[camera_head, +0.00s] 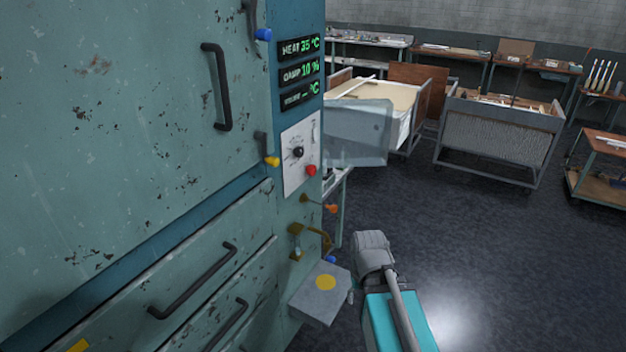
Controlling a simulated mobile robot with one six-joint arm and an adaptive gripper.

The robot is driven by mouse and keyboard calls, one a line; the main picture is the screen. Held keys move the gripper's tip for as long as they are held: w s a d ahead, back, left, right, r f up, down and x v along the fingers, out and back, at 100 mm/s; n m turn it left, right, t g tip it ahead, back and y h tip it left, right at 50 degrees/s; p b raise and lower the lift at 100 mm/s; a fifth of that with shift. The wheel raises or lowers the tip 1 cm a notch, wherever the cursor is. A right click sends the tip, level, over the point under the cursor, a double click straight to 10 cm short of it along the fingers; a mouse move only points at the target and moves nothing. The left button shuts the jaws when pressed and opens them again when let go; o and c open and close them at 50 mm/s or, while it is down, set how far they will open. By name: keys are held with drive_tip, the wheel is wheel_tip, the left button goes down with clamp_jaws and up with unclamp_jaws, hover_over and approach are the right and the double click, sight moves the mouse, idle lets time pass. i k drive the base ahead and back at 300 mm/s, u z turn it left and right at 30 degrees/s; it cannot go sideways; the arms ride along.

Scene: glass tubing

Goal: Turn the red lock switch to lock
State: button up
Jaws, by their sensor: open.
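A round red knob (311,170) sits at the lower right of a white control panel (290,170) on the side of a teal cabinet. It is the only red control I see, but its lock setting is too small to read. A black dial (297,152) with marks around it is above and left of the red knob. My grey and teal arm (375,262) stands low and right of the panel, apart from it. I cannot make out any gripper fingers in this view.
The worn teal cabinet (110,150) fills the left. Levers with yellow (271,161), orange (331,208) and blue (263,35) knobs are near the panel. A grey ledge (312,304) juts out below. A translucent grey panel (357,135) is to the right. Open floor (480,260) lies right.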

sight(311, 170)
drive_tip(key=z, duration=0.05)
drive_tip(key=k, duration=0.15)
drive_tip(key=u, duration=0.45)
drive_tip(key=i, duration=1.15)
drive_tip(key=z, duration=0.35)
